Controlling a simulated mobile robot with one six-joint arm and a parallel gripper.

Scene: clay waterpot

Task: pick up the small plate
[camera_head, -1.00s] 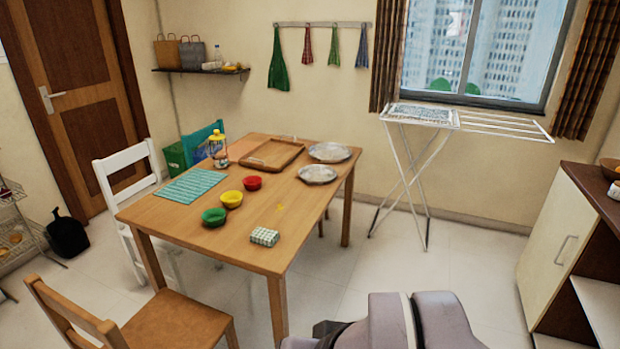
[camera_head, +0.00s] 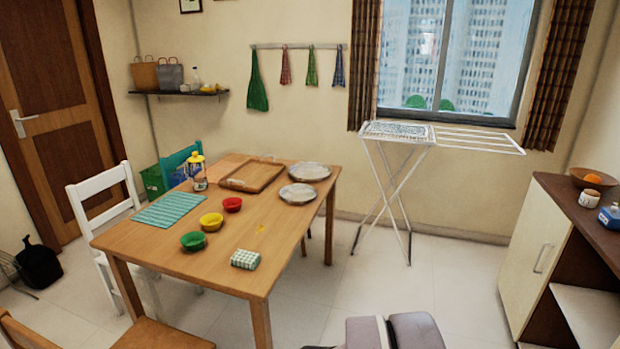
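Two round, pale, patterned plates lie on the right side of the wooden table (camera_head: 205,255). The nearer plate (camera_head: 298,194) looks slightly smaller than the farther plate (camera_head: 309,172), which lies close to the back right corner. Both lie flat and apart from my arm. Part of my arm shows at the bottom edge of the view, in front of the table. My gripper's fingers do not show.
The table also holds a tray (camera_head: 236,183), a striped mat (camera_head: 170,209), green (camera_head: 193,241), yellow (camera_head: 211,221) and red (camera_head: 232,204) bowls, a glass jar (camera_head: 197,176) and a checkered box (camera_head: 245,259). A drying rack (camera_head: 398,137) and cabinet (camera_head: 535,255) stand right. Floor between is clear.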

